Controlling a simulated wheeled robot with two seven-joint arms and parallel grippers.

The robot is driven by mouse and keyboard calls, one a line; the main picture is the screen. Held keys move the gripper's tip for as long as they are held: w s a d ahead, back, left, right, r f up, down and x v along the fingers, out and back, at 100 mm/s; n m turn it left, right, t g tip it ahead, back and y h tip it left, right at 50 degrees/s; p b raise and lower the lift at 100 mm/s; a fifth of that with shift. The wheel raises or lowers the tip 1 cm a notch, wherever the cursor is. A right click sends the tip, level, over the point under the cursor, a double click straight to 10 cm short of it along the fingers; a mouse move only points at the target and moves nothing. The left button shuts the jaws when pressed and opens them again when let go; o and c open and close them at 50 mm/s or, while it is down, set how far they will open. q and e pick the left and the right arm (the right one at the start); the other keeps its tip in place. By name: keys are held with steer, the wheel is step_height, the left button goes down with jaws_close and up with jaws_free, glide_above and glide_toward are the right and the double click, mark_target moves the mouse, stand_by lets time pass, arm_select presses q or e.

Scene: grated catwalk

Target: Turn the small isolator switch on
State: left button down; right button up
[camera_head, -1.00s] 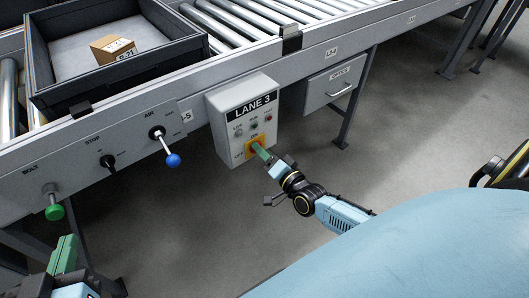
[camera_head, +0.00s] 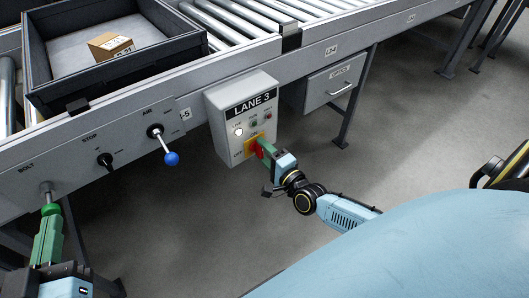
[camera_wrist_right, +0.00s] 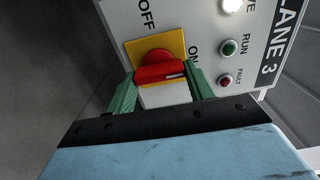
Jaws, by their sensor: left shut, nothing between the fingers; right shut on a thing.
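The small isolator switch is a red rotary handle (camera_head: 260,147) on a yellow plate (camera_head: 249,152), low on the grey LANE 3 box. It also shows in the right wrist view (camera_wrist_right: 160,73), its pale mark toward the ON label. My right gripper (camera_head: 262,146) is shut on the red handle, with green fingers on either side of it in the wrist view. The white lamp (camera_head: 238,132) on the box is lit. My left gripper (camera_head: 48,222) is shut and empty, right below the green-knobbed BOLT lever (camera_head: 51,208); I cannot tell if they touch.
The conveyor side panel carries a black STOP knob (camera_head: 105,160) and a blue-ended AIR lever (camera_head: 170,158). A black-rimmed tray (camera_head: 120,75) with a small carton (camera_head: 111,45) sits on the rollers. A grey OPTICS drawer (camera_head: 332,83) hangs to the right of the LANE 3 box.

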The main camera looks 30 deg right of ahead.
stand_by(0.3)
steer(key=o, duration=1)
steer(key=shift+s, duration=0.1)
arm_select(q)
steer(key=s+a+f+g+y+p, duration=0.3)
steer(key=s+f+g, duration=0.4)
steer(key=f+g, duration=0.3)
steer(key=shift+a+f+n+p, duration=0.4)
steer(key=shift+a+f, duration=0.45)
steer(key=shift+f, duration=0.55)
arm_select(e)
steer(key=shift+s+d, duration=0.15)
steer(key=shift+s, duration=2.05)
steer(key=shift+s+d, duration=0.2)
steer(key=shift+s, duration=2)
steer(key=shift+s+d, duration=0.15)
steer(key=shift+s, duration=2.05)
